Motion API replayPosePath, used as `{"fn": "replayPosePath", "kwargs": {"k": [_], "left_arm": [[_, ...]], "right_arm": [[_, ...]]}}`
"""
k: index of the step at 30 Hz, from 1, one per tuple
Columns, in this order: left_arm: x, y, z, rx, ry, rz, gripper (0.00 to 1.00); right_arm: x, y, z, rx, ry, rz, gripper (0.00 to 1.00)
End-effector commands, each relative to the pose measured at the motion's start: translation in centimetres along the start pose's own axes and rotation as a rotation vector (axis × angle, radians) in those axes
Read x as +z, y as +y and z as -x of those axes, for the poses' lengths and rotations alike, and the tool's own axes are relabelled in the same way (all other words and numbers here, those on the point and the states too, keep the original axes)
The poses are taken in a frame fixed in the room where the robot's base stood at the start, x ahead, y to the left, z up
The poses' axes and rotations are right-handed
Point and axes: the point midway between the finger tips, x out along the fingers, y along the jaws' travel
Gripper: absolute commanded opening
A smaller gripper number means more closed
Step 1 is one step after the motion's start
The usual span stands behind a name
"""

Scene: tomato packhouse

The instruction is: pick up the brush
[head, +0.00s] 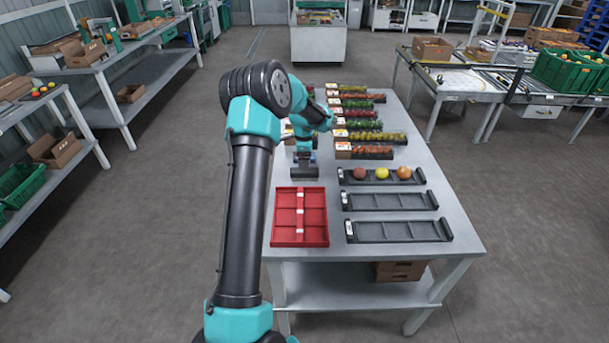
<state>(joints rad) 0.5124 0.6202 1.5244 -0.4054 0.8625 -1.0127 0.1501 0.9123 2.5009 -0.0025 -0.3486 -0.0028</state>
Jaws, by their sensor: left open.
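My left gripper (304,173) hangs over the far left part of the grey table (430,215), just behind the red tray. It is small in the view, and my own arm covers part of that area. It is open, and I see nothing held in it. I cannot make out a brush anywhere; it may be hidden behind my arm or gripper. My right gripper is not in view.
A red divided tray (275,217) lies at the table's front left. Right of it are a dark tray (410,182) with three tomatoes and two empty dark trays (390,202) (400,231). Rows of small tomatoes in punnets (380,138) fill the back. Side benches stand apart.

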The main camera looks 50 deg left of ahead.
Motion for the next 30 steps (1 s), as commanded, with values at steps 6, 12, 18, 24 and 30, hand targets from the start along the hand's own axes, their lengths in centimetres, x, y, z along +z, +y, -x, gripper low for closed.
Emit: {"fn": "replayPosePath", "kwargs": {"k": [6, 12, 18, 24, 30], "left_arm": [[0.0, 0.0, -1.0, 0.000, 0.001, 0.000, 0.72], [0.0, 0.0, -1.0, 0.000, 0.001, 0.000, 0.72], [-0.1, 0.1, -2.2, 0.002, 0.000, 0.001, 0.72], [-0.2, 0.1, -4.9, 0.001, 0.000, 0.000, 0.72], [-0.2, 0.1, -6.2, -0.001, 0.001, 0.000, 0.72]], "right_arm": [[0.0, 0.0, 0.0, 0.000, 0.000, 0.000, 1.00], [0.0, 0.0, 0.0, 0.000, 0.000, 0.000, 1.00], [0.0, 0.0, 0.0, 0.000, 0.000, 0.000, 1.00], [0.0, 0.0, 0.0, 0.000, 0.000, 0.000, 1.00], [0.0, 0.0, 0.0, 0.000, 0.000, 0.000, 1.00]]}}
